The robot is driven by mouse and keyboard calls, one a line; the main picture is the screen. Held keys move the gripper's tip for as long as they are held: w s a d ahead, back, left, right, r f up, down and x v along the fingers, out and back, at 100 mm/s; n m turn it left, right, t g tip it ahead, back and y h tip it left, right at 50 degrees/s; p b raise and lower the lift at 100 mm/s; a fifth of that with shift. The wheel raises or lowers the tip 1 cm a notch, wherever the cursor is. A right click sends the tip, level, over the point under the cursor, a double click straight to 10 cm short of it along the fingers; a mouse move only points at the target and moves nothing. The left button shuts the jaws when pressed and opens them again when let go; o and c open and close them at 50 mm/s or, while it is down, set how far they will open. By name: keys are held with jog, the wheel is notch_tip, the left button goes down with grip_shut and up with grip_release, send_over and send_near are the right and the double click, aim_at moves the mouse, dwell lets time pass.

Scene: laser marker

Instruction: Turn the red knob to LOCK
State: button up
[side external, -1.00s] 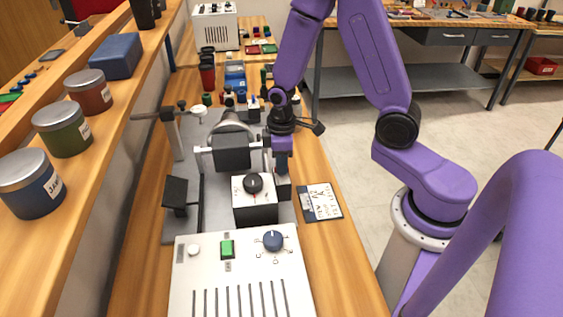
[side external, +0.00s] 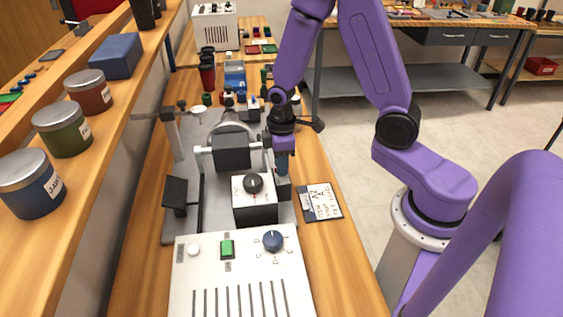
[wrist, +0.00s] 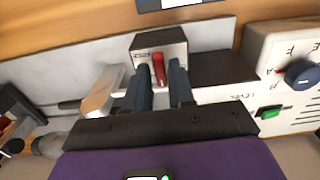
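The red knob (wrist: 159,70) is an upright red bar on the face of a small grey block (wrist: 174,42) in the wrist view. Small dark lettering beside it is too small to read. My gripper (wrist: 161,72) has its two dark blue fingers on either side of the knob, left and right. The fingers look open, with a narrow gap, and contact is not clear. In the side external view my gripper (side external: 282,168) is at the right side of the marker, by a dark block (side external: 283,188). The red knob is hidden there.
A white-topped box with a black dial (side external: 253,183) stands just left of my gripper. A control panel (side external: 205,270) with a green button (side external: 228,249) and blue knob (side external: 272,240) is in front.

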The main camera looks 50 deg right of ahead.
jog(key=shift+r, duration=0.1)
notch_tip(320, 180, up, 17)
dwell(0.8)
jog(key=shift+r, duration=0.2)
notch_tip(320, 180, up, 7)
dwell(0.8)
jog(key=shift+s+a+f, duration=0.1)
jog(key=shift+f, duration=0.05)
jog(key=s+a+f+n, duration=0.1)
jog(key=s+f, duration=0.4)
jog(key=s, duration=0.5)
jog(key=s+a+f+n, duration=0.2)
jog(key=s+a+f, duration=0.1)
jog(key=s, duration=0.7)
jog(key=shift+s+a+f, duration=0.2)
jog(key=shift+a+f, duration=0.15)
jog(key=shift+f, duration=0.55)
